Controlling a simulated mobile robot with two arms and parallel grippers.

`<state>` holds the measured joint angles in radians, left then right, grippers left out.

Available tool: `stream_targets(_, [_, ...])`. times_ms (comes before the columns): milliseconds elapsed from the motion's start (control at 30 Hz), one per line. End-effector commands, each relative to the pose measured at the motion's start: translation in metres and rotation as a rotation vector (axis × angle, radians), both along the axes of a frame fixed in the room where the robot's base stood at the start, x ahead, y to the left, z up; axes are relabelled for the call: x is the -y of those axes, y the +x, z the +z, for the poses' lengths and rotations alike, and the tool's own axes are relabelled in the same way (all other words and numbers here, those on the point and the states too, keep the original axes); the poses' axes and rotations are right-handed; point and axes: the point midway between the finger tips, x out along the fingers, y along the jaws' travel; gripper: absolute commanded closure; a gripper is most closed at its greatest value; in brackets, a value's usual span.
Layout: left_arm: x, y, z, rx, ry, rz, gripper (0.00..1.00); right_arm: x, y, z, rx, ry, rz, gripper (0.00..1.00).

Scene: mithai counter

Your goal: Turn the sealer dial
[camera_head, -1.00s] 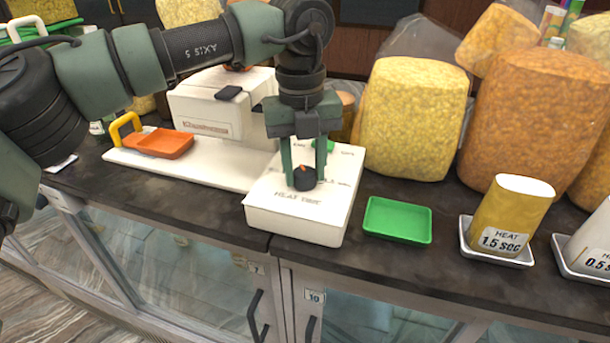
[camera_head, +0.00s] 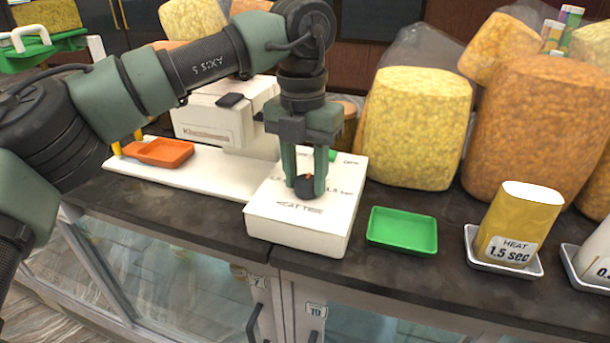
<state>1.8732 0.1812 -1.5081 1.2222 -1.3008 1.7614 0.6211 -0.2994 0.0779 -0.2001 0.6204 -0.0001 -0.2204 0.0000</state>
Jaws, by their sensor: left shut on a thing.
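The sealer (camera_head: 205,112) is a white machine with a long flat base and a white control box (camera_head: 300,232) at its right end. A small black dial (camera_head: 304,186) with an orange mark sits on top of the box, above the words "HEAT TIME". My left gripper (camera_head: 305,185) points straight down and is shut on the dial, one finger on each side. The fingers and wrist hide part of the printed scale. My right gripper is not in view.
An orange tray (camera_head: 160,153) sits on the sealer base. A green tray (camera_head: 402,230) lies right of the box. Large snack bags (camera_head: 415,125) line the back.

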Motion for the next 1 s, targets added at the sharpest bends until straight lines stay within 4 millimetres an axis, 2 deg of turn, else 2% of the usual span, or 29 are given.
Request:
stream_targets(467, [0.0004,0.0007,-0.0003,0.002,-0.002,-0.012,1.00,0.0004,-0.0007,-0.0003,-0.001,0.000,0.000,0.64])
stream_targets(500, [0.0005,0.0007,-0.0003,0.002,-0.002,-0.012,0.57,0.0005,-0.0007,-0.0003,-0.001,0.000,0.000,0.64])
stream_targets(567, [0.0005,0.0007,-0.0003,0.002,-0.002,-0.012,0.41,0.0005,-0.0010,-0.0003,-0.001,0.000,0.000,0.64])
stream_targets(867, [0.0002,0.0002,0.0002,0.001,-0.001,-0.012,0.41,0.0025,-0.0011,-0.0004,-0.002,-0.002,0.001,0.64])
stream_targets(1000, [0.0003,0.0013,0.0095,0.003,-0.001,-0.011,0.41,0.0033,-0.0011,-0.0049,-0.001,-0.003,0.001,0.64])
